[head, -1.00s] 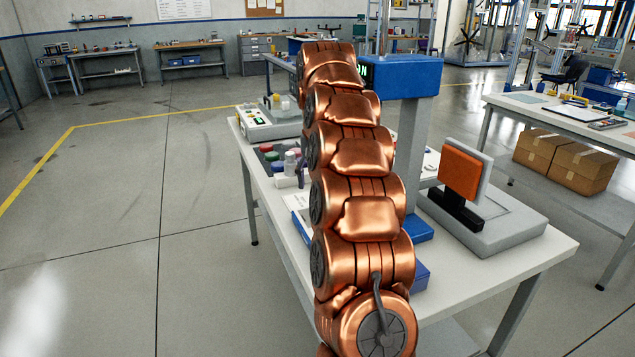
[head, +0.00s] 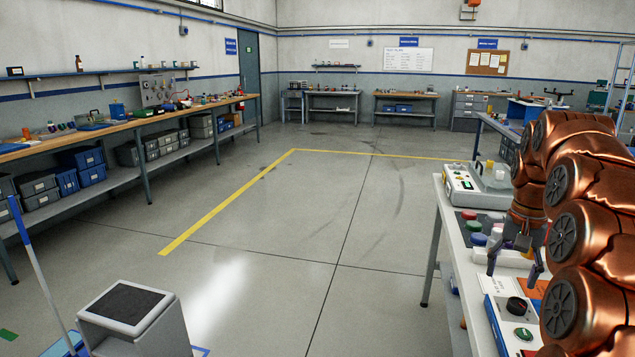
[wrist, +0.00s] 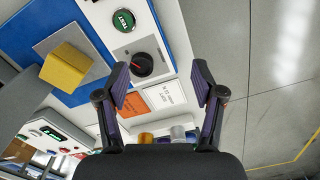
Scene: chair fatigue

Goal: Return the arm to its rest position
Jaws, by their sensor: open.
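My gripper (head: 514,266) hangs at the end of my copper arm at the right of the head view, over the near table. In the wrist view my gripper (wrist: 164,90) has its two dark fingers spread wide, with nothing between them. Below it in the wrist view are a black knob (wrist: 143,64), a green TEST button (wrist: 123,21), an orange card (wrist: 131,107) and a white card (wrist: 165,95). The knob also shows in the head view (head: 517,306). A yellow block (wrist: 66,65) sits on a grey plate, apart from my fingers.
The white table (head: 455,230) carries a panel device (head: 472,186) and coloured caps (head: 474,226) close to my gripper. Open floor (head: 300,240) lies to the left. A grey pedestal (head: 137,317) stands at the front left, and a long workbench (head: 130,124) lines the left wall.

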